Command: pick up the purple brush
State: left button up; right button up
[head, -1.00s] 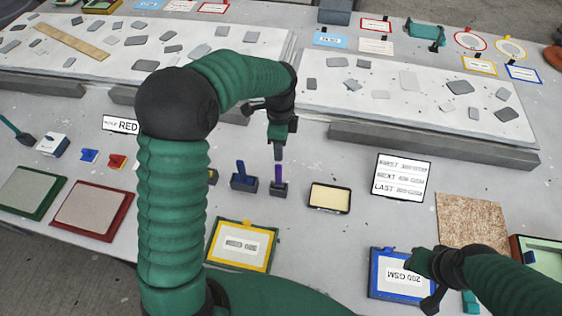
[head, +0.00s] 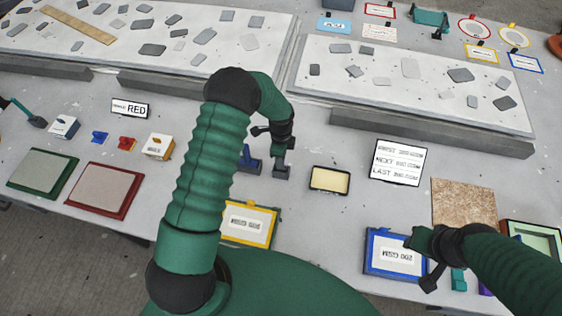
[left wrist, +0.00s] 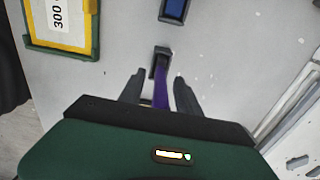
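The purple brush (left wrist: 161,94) stands with its lower end in a small dark holder (head: 281,172); the holder also shows in the left wrist view (left wrist: 160,55). My left gripper (left wrist: 160,88) is lowered around the brush. Its two fingers are apart, one on each side of the purple handle, with gaps visible. In the head view my left gripper (head: 280,155) is right above the holder and hides the brush.
A blue brush (head: 247,154) in its own holder stands just left of the gripper. A tray with a cream filling (head: 330,179) is to the right. A yellow-framed card (head: 247,223) lies in front. A long grey block (head: 430,133) lies behind.

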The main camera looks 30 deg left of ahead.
pick_arm(q)
jog(key=shift+w+d, duration=0.1)
jog(key=shift+w, duration=0.05)
jog(key=shift+c, duration=1.3)
grip_shut()
